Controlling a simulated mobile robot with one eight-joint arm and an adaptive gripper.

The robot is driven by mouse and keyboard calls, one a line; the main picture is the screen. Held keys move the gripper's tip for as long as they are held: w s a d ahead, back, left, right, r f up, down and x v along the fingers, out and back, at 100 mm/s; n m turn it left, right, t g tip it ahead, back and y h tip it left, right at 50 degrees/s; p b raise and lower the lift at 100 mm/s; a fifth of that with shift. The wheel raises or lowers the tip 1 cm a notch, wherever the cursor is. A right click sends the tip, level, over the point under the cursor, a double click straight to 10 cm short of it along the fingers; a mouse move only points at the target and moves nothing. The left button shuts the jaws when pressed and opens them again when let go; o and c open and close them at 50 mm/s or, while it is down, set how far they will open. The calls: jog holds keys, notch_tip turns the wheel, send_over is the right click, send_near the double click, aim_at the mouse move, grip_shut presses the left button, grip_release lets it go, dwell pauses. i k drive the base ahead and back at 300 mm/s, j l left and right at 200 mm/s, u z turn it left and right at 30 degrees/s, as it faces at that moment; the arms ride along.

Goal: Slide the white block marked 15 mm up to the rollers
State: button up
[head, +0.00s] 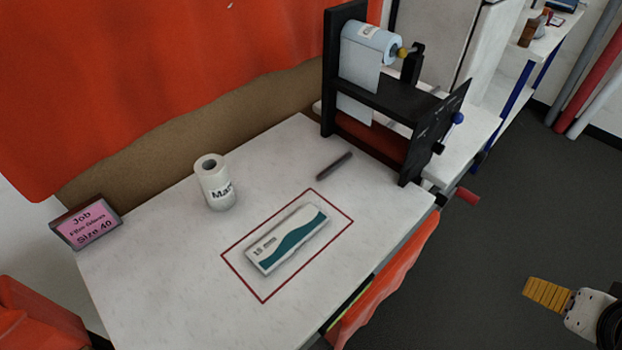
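The white block (265,252) marked 15 mm lies flat on the white table, inside a red rectangular outline (239,278). It has a teal wave band along one side. The rollers belong to a black-framed machine (392,98) at the table's far right end, with a pale blue film roll (365,55) on top and film hanging down from it. The lower rollers are mostly hidden behind the frame. An orange-yellow ribbed piece (548,293), apparently part of my gripper, shows at the lower right, over the floor and well apart from the block. Its finger opening cannot be made out.
A white labelled roll (216,184) stands on the table left of the block. A dark rod (334,165) lies between block and machine. A pink job sign (88,224) stands at the left edge. A red handle (466,196) sticks out beside the machine.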

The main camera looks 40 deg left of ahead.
aim_at(273, 250)
jog(key=u, duration=1.95)
